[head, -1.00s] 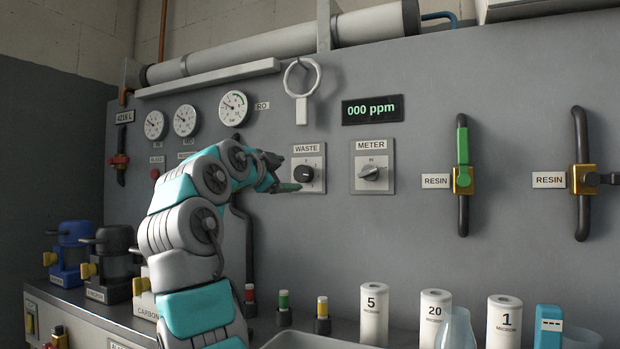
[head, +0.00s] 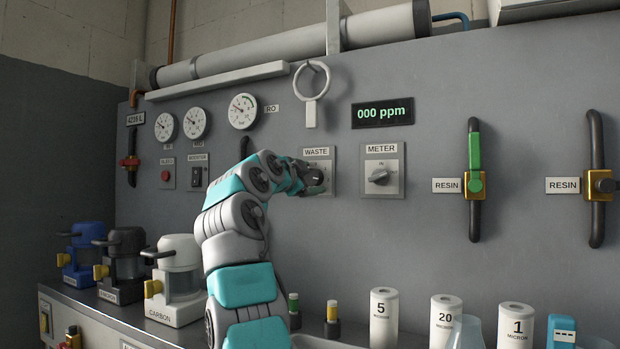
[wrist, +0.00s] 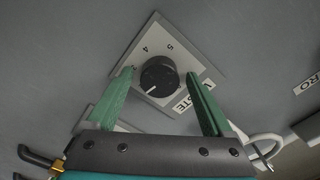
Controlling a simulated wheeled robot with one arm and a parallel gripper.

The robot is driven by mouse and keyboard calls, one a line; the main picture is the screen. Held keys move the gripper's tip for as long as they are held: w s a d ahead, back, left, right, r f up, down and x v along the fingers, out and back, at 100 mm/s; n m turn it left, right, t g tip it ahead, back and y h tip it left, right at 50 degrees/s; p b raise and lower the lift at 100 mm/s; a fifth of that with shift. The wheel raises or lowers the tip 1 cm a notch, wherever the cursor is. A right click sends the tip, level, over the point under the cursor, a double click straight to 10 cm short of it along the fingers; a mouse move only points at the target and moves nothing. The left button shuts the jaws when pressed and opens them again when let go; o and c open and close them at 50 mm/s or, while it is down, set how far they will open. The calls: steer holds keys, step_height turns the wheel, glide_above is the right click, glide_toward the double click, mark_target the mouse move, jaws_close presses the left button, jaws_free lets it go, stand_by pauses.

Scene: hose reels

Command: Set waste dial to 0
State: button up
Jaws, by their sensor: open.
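The waste dial is a round black knob (wrist: 158,76) on a light square plate (wrist: 150,45) in the wrist view. My gripper (wrist: 160,77) is open, with one green finger on each side of the knob. I cannot tell whether the fingers touch it. In the head view the WASTE plate (head: 319,154) shows behind my gripper (head: 314,180), which mostly hides the knob.
The METER dial (head: 381,177) is just right of the waste plate. A white ring hanger (head: 311,95) hangs above it. Pressure gauges (head: 243,111) are at the upper left. Canisters and white cylinders (head: 384,315) stand on the counter below.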

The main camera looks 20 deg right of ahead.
jaws_close()
stand_by(0.5)
